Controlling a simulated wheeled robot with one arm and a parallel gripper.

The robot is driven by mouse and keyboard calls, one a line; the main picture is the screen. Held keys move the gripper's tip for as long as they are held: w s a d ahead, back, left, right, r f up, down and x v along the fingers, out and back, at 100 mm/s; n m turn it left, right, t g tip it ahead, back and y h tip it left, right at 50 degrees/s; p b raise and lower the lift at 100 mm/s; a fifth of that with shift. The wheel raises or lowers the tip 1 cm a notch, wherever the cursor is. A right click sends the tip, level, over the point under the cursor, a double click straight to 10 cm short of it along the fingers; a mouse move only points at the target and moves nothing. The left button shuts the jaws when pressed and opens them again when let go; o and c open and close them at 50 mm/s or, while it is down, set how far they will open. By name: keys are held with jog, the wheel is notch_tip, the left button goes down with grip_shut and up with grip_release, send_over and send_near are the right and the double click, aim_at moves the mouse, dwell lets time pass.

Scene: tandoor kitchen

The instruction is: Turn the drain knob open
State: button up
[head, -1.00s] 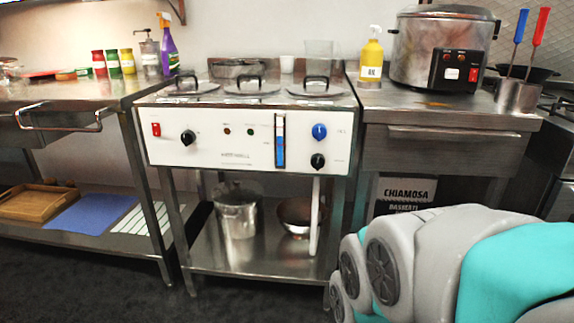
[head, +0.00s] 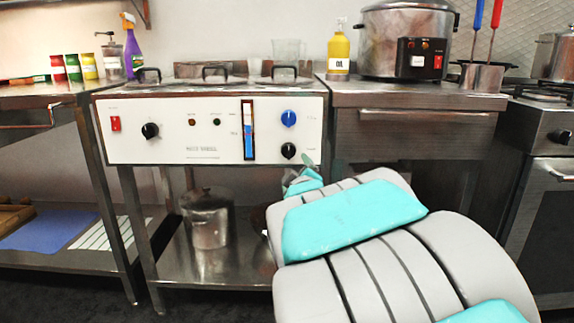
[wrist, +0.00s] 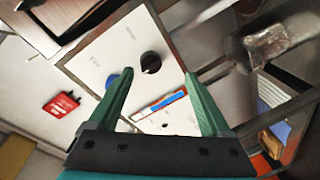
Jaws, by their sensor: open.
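The white control panel (head: 180,150) of the steel unit carries a blue knob (head: 289,118) and below it a dark knob (head: 289,151) at the right end. Their labels are too small to read, so I cannot tell for sure which is the drain knob. In the wrist view the dark knob (wrist: 151,62) lies just beyond and between the fingertips, apparently untouched. The blue knob (wrist: 112,80) is partly hidden by the left finger. My gripper (wrist: 159,73) is open, with green fingers. In the head view it shows small, just below the dark knob.
A black knob (head: 150,131), a red switch (head: 115,124) and a blue level gauge (head: 249,130) share the panel. Lids with handles sit above. A pot (head: 207,218) stands on the lower shelf. A cooker (head: 408,40) and an oil bottle (head: 339,50) stand on the right counter.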

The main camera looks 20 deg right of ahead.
aim_at(289, 153)
jog(key=shift+n+t, duration=0.4)
jog(key=shift+t, duration=0.1)
jog(key=shift+w+d+r+b, duration=0.15)
jog(key=shift+w+r, duration=0.1)
jog(key=shift+w, duration=1.2)
jog(key=shift+w+d+r+b, duration=0.1)
jog(key=shift+w+r, duration=0.2)
jog(key=shift+w, duration=1.2)
jog(key=shift+w+d+r+b, duration=0.15)
jog(key=shift+w+r, duration=0.1)
jog(key=shift+w, duration=1.2)
grip_shut()
